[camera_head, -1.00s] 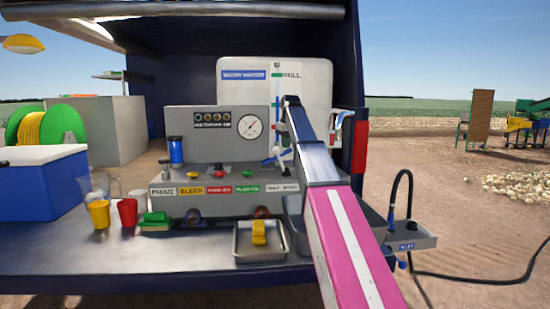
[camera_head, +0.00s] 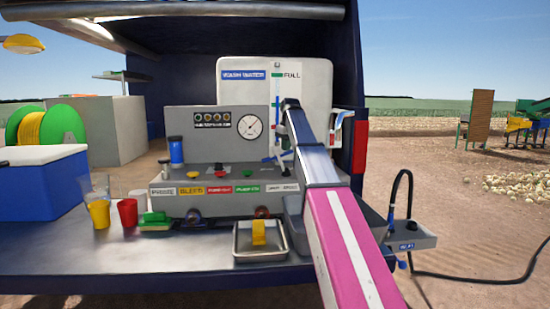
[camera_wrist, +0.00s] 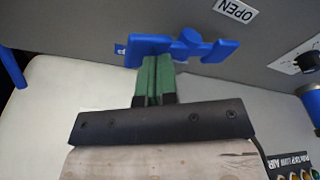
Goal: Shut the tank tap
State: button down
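The white tank (camera_head: 235,95) stands at the back of the truck bed, with a "WASH WATER" label and a "FULL" mark by its sight tube. In the wrist view, a blue tap handle (camera_wrist: 215,51) with a round hub sits against a grey panel. An "OPEN" label (camera_wrist: 235,10) is on that panel, to the right of the handle. My gripper (camera_wrist: 156,62) has its green fingers close together, their tips right at the left part of the handle. I cannot tell whether they touch it. In the head view, my arm partly hides the tap area.
The grey control panel (camera_head: 185,130) with a gauge and labelled buttons stands before the tank. A metal tray (camera_head: 260,252) with a yellow item, red and yellow cups, and a blue cooler (camera_head: 40,190) are on the bed. A side shelf with a black hose is at right.

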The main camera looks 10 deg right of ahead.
jog(key=shift+f, duration=1.05)
dwell(0.6)
jog(key=shift+r, duration=3.5)
